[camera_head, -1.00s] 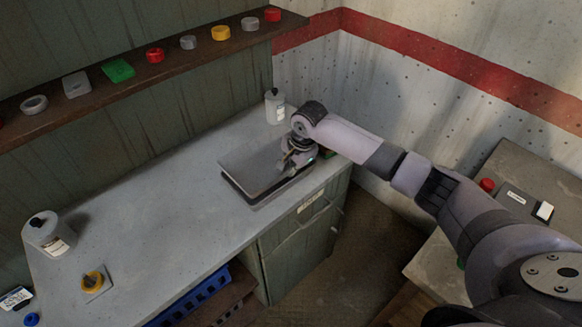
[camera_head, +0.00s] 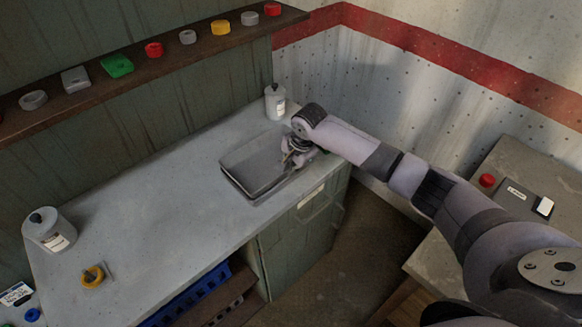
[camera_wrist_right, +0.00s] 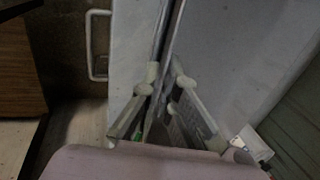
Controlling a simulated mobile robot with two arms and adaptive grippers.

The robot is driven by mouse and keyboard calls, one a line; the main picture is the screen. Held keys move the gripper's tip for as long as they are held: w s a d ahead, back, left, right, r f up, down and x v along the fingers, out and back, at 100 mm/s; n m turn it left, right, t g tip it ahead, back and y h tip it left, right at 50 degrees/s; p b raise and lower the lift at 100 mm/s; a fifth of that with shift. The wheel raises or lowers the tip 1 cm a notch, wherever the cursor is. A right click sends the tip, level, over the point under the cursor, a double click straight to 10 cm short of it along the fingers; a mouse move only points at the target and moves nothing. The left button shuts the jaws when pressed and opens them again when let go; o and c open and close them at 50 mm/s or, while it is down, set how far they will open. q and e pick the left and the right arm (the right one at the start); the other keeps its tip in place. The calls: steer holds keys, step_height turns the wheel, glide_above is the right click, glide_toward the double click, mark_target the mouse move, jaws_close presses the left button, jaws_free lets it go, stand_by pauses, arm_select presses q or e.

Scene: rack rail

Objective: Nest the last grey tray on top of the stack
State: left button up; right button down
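A grey tray (camera_head: 252,158) lies at the right end of the grey counter, apparently level, with its hollow inside facing up. More tray edge shows just under its near side; how many trays are below it I cannot tell. My right gripper (camera_head: 288,158) is at the tray's right end. In the right wrist view its fingers (camera_wrist_right: 165,78) stand on either side of thin tray edges (camera_wrist_right: 175,40). I cannot tell whether they press on the rim or stand slightly apart. My left gripper is not in view.
A white bottle (camera_head: 275,102) stands behind the tray near the wall. Another bottle (camera_head: 50,232) and a yellow item (camera_head: 93,276) are at the counter's left. A shelf (camera_head: 150,72) with several small items runs above. The middle of the counter is clear.

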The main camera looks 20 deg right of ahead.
steer(key=c, duration=1.7)
jaws_free()
steer(key=shift+c, duration=0.9)
steer(key=shift+r, duration=0.1)
steer(key=w+a+p+v, duration=0.1)
steer(key=p+v, duration=0.8)
steer(key=v, duration=0.2)
steer(key=shift+w+d+r, duration=0.2)
steer(key=shift+d+r, duration=0.05)
steer(key=shift+r, duration=0.3)
